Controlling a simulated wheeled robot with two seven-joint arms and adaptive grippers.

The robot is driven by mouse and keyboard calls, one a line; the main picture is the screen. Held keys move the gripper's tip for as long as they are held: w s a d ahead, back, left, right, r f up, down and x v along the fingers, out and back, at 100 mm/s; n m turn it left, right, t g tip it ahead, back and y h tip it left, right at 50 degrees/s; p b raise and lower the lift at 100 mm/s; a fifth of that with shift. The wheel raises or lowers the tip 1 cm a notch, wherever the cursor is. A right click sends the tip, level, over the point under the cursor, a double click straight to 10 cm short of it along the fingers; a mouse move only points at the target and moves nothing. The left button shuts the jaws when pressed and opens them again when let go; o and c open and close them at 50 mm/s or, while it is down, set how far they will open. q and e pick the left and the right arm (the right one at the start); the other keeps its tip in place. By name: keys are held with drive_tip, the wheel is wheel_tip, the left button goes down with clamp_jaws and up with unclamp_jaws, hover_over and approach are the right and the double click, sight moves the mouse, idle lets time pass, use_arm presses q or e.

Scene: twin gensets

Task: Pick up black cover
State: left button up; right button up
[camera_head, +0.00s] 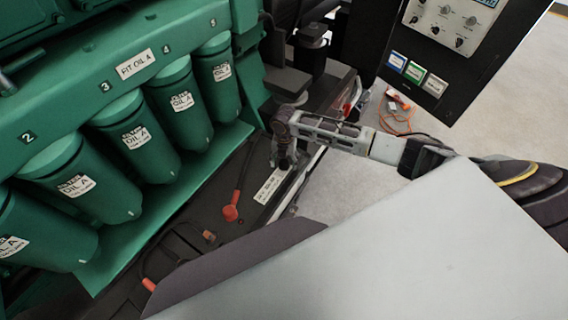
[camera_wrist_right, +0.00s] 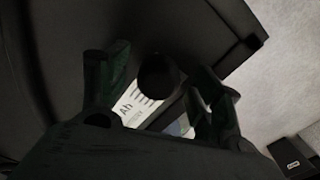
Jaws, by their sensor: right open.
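My right gripper (camera_head: 286,158) reaches in from the right and points down over a battery beside the green engine. In the right wrist view the gripper (camera_wrist_right: 160,92) is open, with one finger on each side of a dark round piece (camera_wrist_right: 158,74) that looks like the black cover. The piece lies in front of a white printed label (camera_wrist_right: 135,104). I cannot tell whether a finger touches it. In the head view the cover cannot be told apart from the dark gripper. My left gripper is not in view.
Green oil filters (camera_head: 137,138) stand in a row at the left. A red cap (camera_head: 230,212) on a cable lies left of the battery label (camera_head: 270,186). A black control panel (camera_head: 440,55) stands at the upper right. Orange cable (camera_head: 398,118) lies on the pale floor.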

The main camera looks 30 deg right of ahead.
sight(284, 160)
drive_tip(key=c, duration=0.9)
drive_tip(key=shift+c, duration=0.2)
drive_tip(key=shift+r, duration=0.15)
drive_tip(key=shift+w+r, duration=0.1)
drive_tip(key=shift+r, duration=0.5)
wheel_tip(284, 160, up, 8)
drive_tip(key=shift+f, duration=0.15)
drive_tip(key=shift+r, duration=0.4)
